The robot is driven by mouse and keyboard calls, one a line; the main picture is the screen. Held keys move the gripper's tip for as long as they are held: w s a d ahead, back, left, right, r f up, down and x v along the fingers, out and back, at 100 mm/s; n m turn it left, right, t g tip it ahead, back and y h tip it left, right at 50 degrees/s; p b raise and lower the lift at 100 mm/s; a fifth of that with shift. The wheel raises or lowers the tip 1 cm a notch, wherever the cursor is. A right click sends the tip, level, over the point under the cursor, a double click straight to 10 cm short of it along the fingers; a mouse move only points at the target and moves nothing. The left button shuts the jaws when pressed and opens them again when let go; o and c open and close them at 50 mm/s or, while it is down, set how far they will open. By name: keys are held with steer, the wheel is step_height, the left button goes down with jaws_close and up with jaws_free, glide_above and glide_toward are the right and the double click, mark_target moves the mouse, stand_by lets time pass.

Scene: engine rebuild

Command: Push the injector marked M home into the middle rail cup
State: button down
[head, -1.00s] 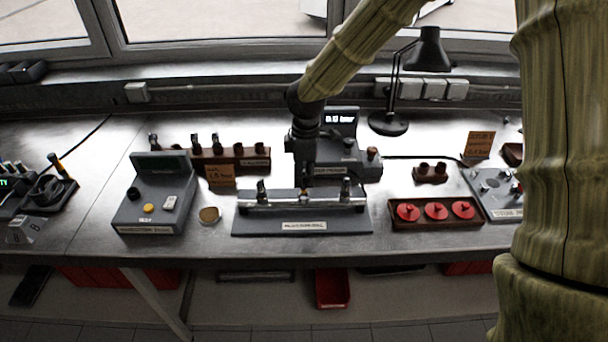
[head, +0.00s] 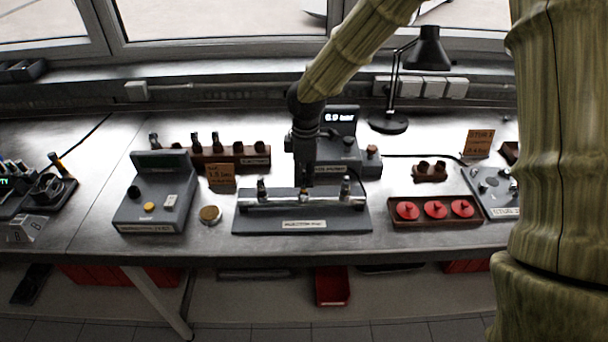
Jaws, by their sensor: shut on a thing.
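The injector rail (head: 283,204) is a silver bar on a dark base plate (head: 255,226) at the front of the bench. One injector (head: 262,188) stands upright in its left cup and another (head: 346,188) in its right cup. My gripper (head: 305,181) points down over the rail's middle, shut on a small injector (head: 305,195). That injector is upright at the middle cup; its upper part is hidden by the fingers. I cannot read its mark or tell how deep it sits.
A grey tester box (head: 150,195) stands to the left, beside a small round dish (head: 210,215). A wooden rack (head: 228,158) with several injectors and a pump unit with a lit display (head: 340,118) stand behind. A tray (head: 436,222) of red discs is at right.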

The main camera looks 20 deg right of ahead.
steer(key=shift+f+p, duration=0.3)
steer(key=shift+f, duration=0.7)
stand_by(1.8)
steer(key=c, duration=1.3)
jaws_free()
steer(key=shift+r, duration=0.1)
steer(key=shift+r+p, duration=3.2)
steer(key=shift+r, duration=0.5)
steer(key=shift+a, duration=0.1)
